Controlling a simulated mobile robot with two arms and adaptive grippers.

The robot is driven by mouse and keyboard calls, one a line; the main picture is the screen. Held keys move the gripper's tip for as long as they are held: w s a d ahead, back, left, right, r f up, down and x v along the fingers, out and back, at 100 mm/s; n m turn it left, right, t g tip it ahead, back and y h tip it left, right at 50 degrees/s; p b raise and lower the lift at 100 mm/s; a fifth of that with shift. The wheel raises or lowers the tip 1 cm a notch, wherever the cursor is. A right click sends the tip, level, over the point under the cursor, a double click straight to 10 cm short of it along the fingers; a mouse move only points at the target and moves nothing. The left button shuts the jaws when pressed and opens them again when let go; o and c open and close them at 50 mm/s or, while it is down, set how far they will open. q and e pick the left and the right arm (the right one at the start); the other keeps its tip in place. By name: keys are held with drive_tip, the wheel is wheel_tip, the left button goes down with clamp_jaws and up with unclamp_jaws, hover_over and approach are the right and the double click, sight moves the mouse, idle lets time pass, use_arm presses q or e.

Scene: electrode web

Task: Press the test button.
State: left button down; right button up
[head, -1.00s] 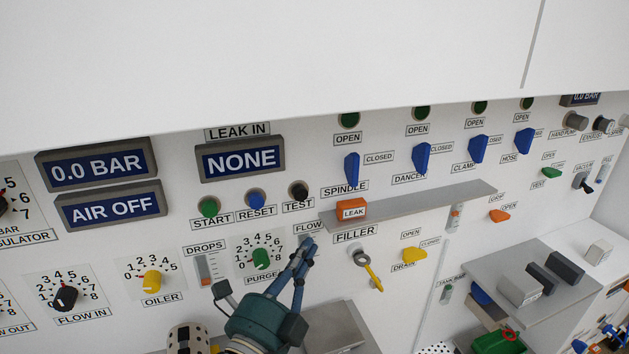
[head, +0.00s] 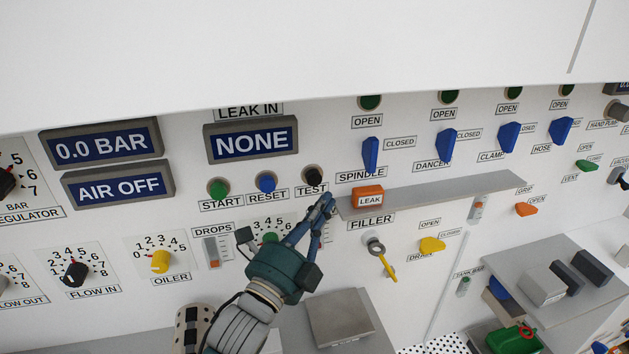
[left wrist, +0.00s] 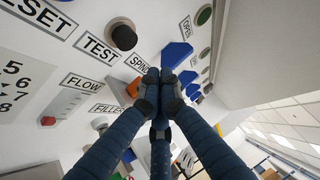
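The black test button (head: 312,174) sits on the white panel above its TEST label, to the right of the blue reset button (head: 266,182) and the green start button (head: 218,188). In the left wrist view the test button (left wrist: 124,36) is up and left of my fingertips. My left gripper (head: 326,203) has its blue fingers brought together, with nothing seen between them. Its tips are just below and right of the button, apart from it. The fingertips show together in the left wrist view (left wrist: 161,80). My right gripper is not in view.
A grey shelf (head: 450,192) with an orange LEAK block (head: 367,197) juts out right of my left fingertips. The yellow filler key (head: 386,265) and blue levers (head: 370,153) stick out of the panel. A grey box (head: 342,317) stands below.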

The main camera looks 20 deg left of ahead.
sight(313, 177)
use_arm(q)
drive_tip(key=w, duration=0.1)
drive_tip(key=w+a, duration=0.2)
drive_tip(key=shift+w+a, duration=0.25)
drive_tip(key=shift+w, duration=0.1)
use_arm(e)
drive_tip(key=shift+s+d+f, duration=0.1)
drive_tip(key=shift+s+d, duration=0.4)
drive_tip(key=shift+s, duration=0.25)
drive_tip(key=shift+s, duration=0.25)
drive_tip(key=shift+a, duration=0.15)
use_arm(q)
drive_tip(key=shift+w+a, duration=0.25)
drive_tip(key=shift+w, duration=0.15)
